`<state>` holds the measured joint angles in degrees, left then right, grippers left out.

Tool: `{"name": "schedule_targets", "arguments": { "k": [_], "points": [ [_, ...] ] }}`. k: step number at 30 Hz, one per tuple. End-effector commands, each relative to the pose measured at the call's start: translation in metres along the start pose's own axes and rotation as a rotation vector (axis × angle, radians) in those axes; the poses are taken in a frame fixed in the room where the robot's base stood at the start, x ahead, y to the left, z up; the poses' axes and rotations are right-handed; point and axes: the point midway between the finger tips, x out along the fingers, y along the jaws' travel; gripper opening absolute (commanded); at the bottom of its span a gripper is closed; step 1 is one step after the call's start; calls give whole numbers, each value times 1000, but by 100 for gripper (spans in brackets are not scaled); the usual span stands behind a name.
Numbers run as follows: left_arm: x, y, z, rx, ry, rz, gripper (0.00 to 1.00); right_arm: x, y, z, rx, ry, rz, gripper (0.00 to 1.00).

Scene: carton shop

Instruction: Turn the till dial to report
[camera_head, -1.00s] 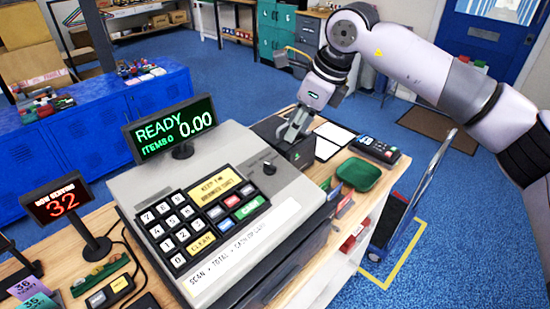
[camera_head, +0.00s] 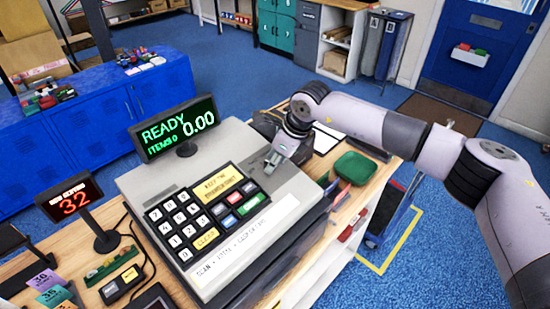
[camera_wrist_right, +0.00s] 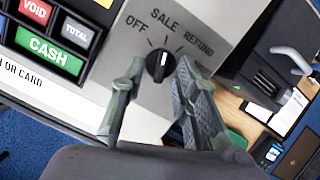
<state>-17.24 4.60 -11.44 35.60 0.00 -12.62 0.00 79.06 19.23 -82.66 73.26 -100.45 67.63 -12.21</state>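The till (camera_head: 225,220) stands on the wooden counter, its display (camera_head: 175,128) reading READY, ITEMS 0 and 0.00. In the right wrist view the till dial (camera_wrist_right: 158,67) is a round black knob with a white mark that points roughly toward SALE. Labels OFF, SALE and REFUND fan around it; a further label beside the right finger is partly hidden. My right gripper (camera_wrist_right: 160,75) is open, with one finger on each side of the dial; contact is not clear. In the head view my right gripper (camera_head: 272,163) hides the dial. My left gripper is not in view.
The till keypad (camera_head: 185,220) and coloured keys lie just left of the right gripper. A green tray (camera_head: 355,167) sits on the counter to the right. A red number display (camera_head: 75,203) stands left of the till. Blue lockers (camera_head: 90,115) are behind.

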Motion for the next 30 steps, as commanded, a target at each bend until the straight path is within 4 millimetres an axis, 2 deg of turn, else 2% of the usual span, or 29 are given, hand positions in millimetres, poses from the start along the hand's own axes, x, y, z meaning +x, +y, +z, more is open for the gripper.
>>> {"name": "schedule_targets", "arguments": {
  "k": [3,15,30],
  "points": [
    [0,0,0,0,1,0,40,0,0,0,0,0,0,27],
    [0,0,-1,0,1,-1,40,0,0,0,0,0,0,0],
    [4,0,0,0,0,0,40,0,0,0,12,0,-3,0]
  ]
}}
